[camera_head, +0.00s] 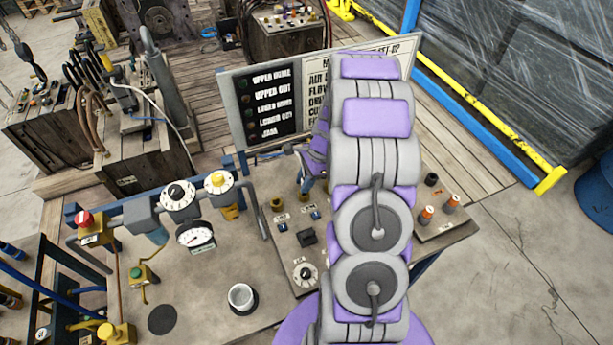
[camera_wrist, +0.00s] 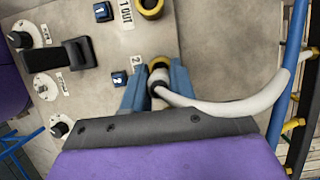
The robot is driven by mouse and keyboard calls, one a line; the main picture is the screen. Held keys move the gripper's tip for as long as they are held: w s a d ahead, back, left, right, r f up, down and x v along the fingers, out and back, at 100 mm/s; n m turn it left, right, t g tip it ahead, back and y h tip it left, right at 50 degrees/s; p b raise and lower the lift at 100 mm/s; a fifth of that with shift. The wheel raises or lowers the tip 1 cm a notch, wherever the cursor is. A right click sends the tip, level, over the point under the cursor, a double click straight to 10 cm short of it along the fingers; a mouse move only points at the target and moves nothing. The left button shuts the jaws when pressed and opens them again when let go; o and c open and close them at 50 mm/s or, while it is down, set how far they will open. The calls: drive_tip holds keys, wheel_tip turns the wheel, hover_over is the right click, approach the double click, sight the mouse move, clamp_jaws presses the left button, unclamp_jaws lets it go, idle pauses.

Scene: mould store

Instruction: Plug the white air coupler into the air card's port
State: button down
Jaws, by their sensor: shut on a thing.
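My gripper (camera_wrist: 158,82) has blue fingers shut on the white coupler (camera_wrist: 159,92), whose white hose (camera_wrist: 230,106) runs off to the right. The coupler's dark end is at a brass-ringed port (camera_wrist: 159,62) beside a label with a 2. I cannot tell whether it is seated in it. A second yellow-ringed port (camera_wrist: 150,8) is at the top edge, by the label "1 OUT". In the head view my arm hides most of the gripper and coupler. The white card (camera_head: 314,88) on the upright board has "AIR" and "FLOW" lines, partly hidden by my arm.
The panel bears blue buttons (camera_wrist: 119,79), a black handle (camera_wrist: 58,57) and dials. In the head view, a gauge (camera_head: 195,236), a white cup (camera_head: 241,297) and orange-topped fittings (camera_head: 425,214) stand on the bench. The black lamp board (camera_head: 264,100) rises behind.

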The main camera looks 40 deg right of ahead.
drive_tip(key=shift+a, duration=0.35)
drive_tip(key=shift+d, duration=0.1)
drive_tip(key=shift+d+f, duration=0.1)
drive_tip(key=shift+d, duration=0.35)
drive_tip(key=shift+a+r+p, duration=0.2)
drive_tip(key=shift+a+p, duration=0.25)
drive_tip(key=shift+a, duration=0.15)
drive_tip(key=shift+d+f, duration=0.1)
drive_tip(key=shift+d, duration=0.2)
drive_tip(key=shift+a+p, duration=0.35)
drive_tip(key=shift+p, duration=0.05)
